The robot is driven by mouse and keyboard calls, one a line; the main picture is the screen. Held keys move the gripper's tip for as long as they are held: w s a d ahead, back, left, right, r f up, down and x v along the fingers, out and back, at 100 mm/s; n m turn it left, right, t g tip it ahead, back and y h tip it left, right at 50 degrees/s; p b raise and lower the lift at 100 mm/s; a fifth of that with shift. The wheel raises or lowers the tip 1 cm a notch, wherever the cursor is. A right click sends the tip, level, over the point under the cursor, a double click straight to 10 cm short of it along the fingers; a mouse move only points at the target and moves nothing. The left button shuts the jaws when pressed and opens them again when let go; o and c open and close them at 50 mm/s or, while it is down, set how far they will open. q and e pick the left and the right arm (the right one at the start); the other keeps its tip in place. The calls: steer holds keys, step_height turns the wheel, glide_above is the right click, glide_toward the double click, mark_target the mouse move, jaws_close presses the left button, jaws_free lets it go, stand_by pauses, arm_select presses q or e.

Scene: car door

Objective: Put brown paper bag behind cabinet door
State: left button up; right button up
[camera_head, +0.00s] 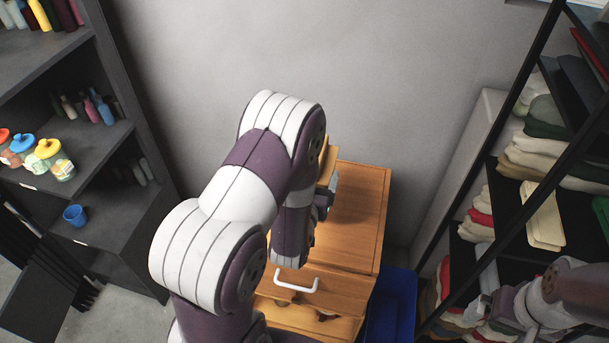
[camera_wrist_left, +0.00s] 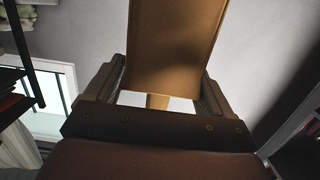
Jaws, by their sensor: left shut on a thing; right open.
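The brown paper bag (camera_wrist_left: 176,45) fills the upper middle of the left wrist view, between the two fingers of my left gripper (camera_wrist_left: 158,95), which is shut on it. In the head view a small part of the bag (camera_head: 328,162) shows past my left arm, above the wooden cabinet (camera_head: 358,215). My left gripper is mostly hidden there by its own wrist. The cabinet door (camera_head: 335,290) has a white handle (camera_head: 297,284); my arm covers part of the front, so how far the door stands open is unclear. My right gripper (camera_head: 492,318) is open and empty at the lower right.
A dark shelf (camera_head: 95,150) with jars, bottles and a blue cup (camera_head: 75,215) stands at left. A black rack (camera_head: 490,190) with folded cloths stands at right, close to my right arm. A blue bin (camera_head: 393,305) sits right of the cabinet. The grey wall is behind.

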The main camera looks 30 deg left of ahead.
arm_select(q)
steer(key=s+d+r+h, duration=0.1)
steer(key=d+r, duration=0.2)
steer(key=d, duration=0.2)
step_height(320, 180, down, 9)
steer(key=w+m+h+b, duration=0.1)
steer(key=m+h+b, duration=0.1)
steer(key=shift+w+d+m+t+h, duration=0.3)
steer(key=shift+w+d, duration=0.1)
steer(key=shift+w+f, duration=0.1)
steer(key=shift+f, duration=0.05)
